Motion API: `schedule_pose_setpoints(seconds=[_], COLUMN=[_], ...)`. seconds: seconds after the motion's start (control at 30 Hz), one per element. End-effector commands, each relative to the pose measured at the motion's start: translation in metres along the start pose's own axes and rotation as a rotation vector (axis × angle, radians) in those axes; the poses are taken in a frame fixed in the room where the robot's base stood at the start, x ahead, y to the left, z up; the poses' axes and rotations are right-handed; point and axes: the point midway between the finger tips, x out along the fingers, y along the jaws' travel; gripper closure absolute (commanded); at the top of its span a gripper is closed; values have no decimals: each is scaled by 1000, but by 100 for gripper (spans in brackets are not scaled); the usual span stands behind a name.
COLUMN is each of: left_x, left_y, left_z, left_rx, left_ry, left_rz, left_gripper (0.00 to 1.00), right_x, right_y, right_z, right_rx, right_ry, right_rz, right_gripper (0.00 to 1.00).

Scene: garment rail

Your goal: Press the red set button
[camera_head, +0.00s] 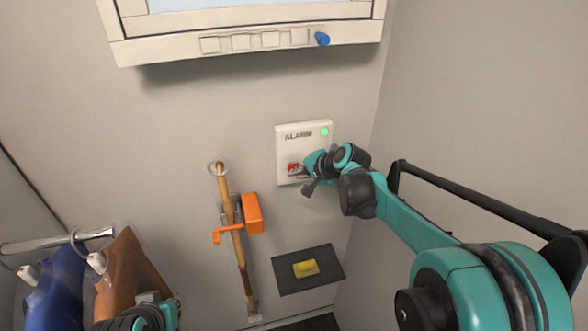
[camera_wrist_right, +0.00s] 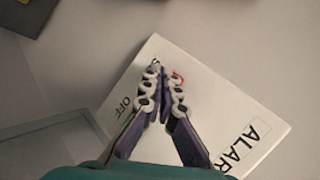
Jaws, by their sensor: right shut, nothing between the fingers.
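The white alarm panel (camera_head: 285,145) is on the back wall, with a lit green lamp (camera_head: 324,132) at its upper right. The red set button (camera_head: 293,168) is at the panel's lower left, partly hidden by my right gripper (camera_head: 306,172). In the right wrist view, my right gripper (camera_wrist_right: 164,84) is shut and empty, its fingertips over the panel (camera_wrist_right: 205,90). A small red edge (camera_wrist_right: 178,74) shows beside the fingertips; whether they touch the button is unclear. My left gripper (camera_head: 150,315) is only partly in view at the bottom left, its fingers unclear.
A wooden pole (camera_head: 239,250) with an orange clamp (camera_head: 252,213) is left of and below the panel. A dark shelf (camera_head: 325,256) holds a yellow block (camera_head: 306,268). Blue (camera_head: 55,285) and brown (camera_head: 125,270) garments hang at left. A dark bar (camera_head: 470,203) runs along the right.

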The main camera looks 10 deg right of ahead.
Motion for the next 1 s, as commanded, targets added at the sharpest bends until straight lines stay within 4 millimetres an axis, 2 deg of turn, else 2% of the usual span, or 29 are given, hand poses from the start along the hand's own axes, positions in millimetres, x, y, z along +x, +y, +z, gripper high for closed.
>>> schedule_pose_setpoints(seconds=[0.67,1.0], left_x=[1,1], left_y=[0,0], left_z=[1,1], left_rx=[0,0], left_ry=[0,0], left_rz=[0,0], left_gripper=[100,100], right_x=[4,-5], right_y=[-3,4], right_z=[-3,4], right_rx=[0,1], right_ry=[1,1], right_rz=[0,0], right_gripper=[100,100])
